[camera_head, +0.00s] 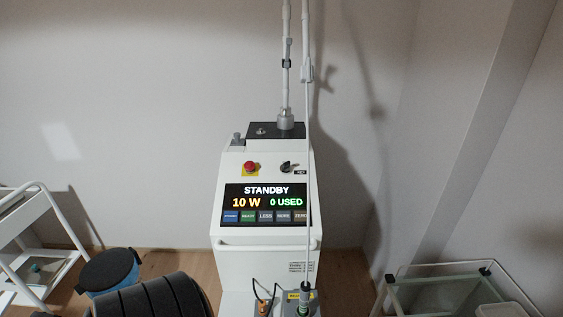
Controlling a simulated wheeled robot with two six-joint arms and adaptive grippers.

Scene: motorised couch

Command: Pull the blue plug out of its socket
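I cannot make out a blue plug in the head view. A white machine (230,225) stands against the back wall, its screen (265,203) showing STANDBY, 10 W and 0 USED. At its foot, at the bottom edge, are an orange connector (263,308) with a dark cable and a grey box (292,297) with a yellow label. A greenish connector (303,309) is at the box, and its lower part is cut off by the frame. Neither of my grippers is in view.
A white trolley (40,228) stands at the left, near a blue round bin or stool (110,271) with a dark top. A dark ribbed pad (152,299) fills the lower left. A glass-topped cart (440,292) stands lower right. Wooden floor (345,275) shows between machine and cart.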

